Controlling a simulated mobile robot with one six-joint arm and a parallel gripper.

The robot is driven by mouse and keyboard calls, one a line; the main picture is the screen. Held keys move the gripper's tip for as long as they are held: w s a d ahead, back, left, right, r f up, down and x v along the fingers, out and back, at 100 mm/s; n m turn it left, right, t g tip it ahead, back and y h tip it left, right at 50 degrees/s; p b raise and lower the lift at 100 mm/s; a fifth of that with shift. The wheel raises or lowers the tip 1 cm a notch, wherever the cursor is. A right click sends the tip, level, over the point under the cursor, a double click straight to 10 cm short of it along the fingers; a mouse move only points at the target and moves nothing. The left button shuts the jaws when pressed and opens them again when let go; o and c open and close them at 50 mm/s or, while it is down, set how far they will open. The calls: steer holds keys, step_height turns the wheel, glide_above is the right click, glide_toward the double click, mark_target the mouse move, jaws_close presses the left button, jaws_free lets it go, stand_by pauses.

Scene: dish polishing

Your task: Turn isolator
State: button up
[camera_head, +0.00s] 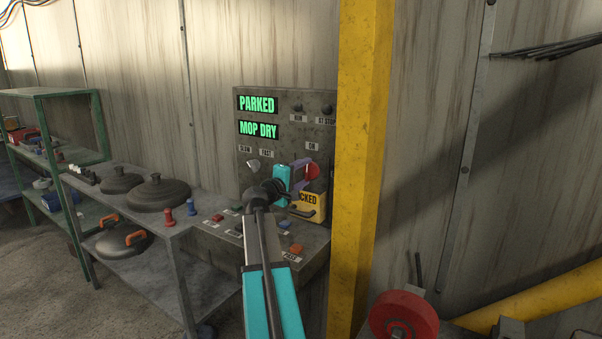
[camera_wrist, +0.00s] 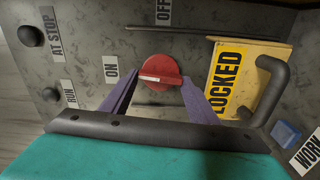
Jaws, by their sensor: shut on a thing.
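The isolator is a round red knob (camera_wrist: 158,66) with a white bar, on the grey control panel (camera_head: 285,103). In the wrist view its bar lies nearly level, in line with the ON label (camera_wrist: 111,70) at left; the OFF label (camera_wrist: 164,12) is above. My gripper (camera_wrist: 159,90) has its purple fingers on both sides of the knob and is shut on it.
A yellow LOCKED plate (camera_wrist: 228,75) with a grey handle (camera_wrist: 273,90) sits beside the knob. The panel displays read PARKED (camera_head: 257,104) and MOP DRY (camera_head: 258,128). A yellow post (camera_head: 358,150) stands close right of the panel. A bench (camera_head: 150,275) with dark lids is at left.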

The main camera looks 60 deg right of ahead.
steer(key=shift+s+d+r+n, duration=0.1)
steer(key=shift+s+n, duration=0.05)
steer(key=shift+n, duration=0.35)
steer(key=o, duration=1)
steer(key=shift+o, duration=0.2)
steer(key=a+b, duration=0.1)
steer(key=a, duration=1.3)
steer(key=shift+b, duration=0.3)
steer(key=shift+d, duration=0.1)
